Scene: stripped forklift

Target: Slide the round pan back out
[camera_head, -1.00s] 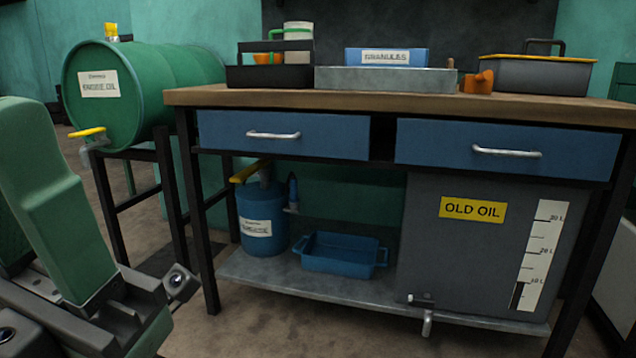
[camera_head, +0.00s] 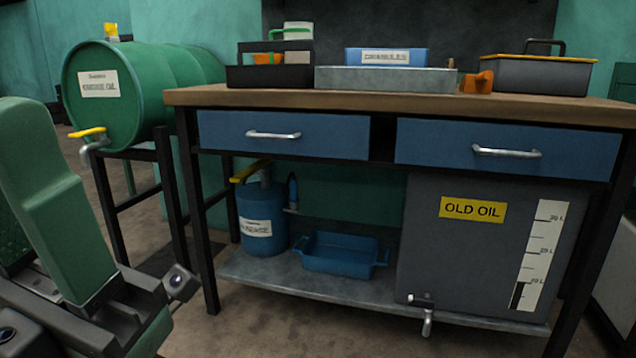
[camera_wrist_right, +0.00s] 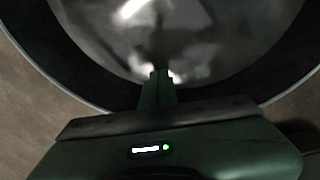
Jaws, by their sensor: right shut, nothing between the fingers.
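The round pan (camera_wrist_right: 50,45) fills the upper part of the right wrist view, with a dark rim and a shiny, mirror-like inside. My right gripper (camera_wrist_right: 160,76) is shut with nothing between its fingers. Its fingers overlap the near side of the rim in the picture, and the tips show against the shiny inside. I cannot tell whether they touch the pan. The pan's far side is cut off by the frame. The round pan and my right gripper do not show in the head view. My left gripper is in neither view.
A workbench (camera_head: 390,100) with two blue drawers stands ahead. Its lower shelf (camera_head: 330,287) holds a blue can (camera_head: 262,212), a blue rectangular tub (camera_head: 341,262) and a grey OLD OIL tank (camera_head: 455,255). Brown floor (camera_wrist_right: 20,120) surrounds the pan.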

